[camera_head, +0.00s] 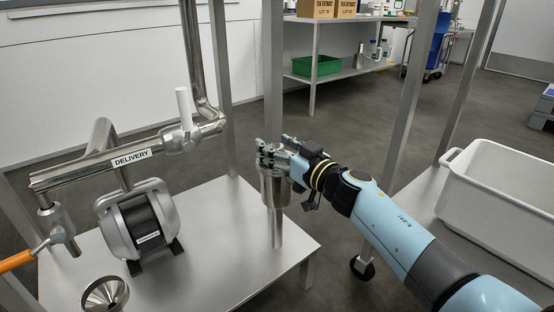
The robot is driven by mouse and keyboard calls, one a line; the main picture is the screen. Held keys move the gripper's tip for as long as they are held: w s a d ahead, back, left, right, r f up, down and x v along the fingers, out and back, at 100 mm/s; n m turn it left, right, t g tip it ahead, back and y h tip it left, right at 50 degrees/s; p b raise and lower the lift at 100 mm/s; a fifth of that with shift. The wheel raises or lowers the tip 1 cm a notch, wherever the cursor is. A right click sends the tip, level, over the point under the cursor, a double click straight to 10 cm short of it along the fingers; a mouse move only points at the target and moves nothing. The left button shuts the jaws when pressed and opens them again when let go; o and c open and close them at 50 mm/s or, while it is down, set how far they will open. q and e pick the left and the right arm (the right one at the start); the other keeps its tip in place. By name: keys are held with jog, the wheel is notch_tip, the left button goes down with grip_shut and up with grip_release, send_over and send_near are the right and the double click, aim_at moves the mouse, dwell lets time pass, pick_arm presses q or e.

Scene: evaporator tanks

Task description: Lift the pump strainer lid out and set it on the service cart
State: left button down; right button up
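The pump strainer (275,192) is a steel cylinder standing upright on a pipe near the right side of the steel pump table. My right gripper (270,153) is at the top of the strainer, its fingers reaching in from the right over the rim. The strainer lid cannot be made out apart from the fingers, and I cannot tell whether they hold it. The service cart (425,205) is at the right, a steel top with a caster below. My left gripper is not in view.
A white tub (498,185) takes up much of the cart's right side. The pump (140,225) and DELIVERY pipe (105,168) stand left of the strainer. A steel funnel (105,295) is at the front left. Upright frame posts (408,95) rise behind my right arm.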

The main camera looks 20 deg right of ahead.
aim_at(279, 146)
grip_shut()
dwell(0.4)
jog(key=shift+r, duration=0.1)
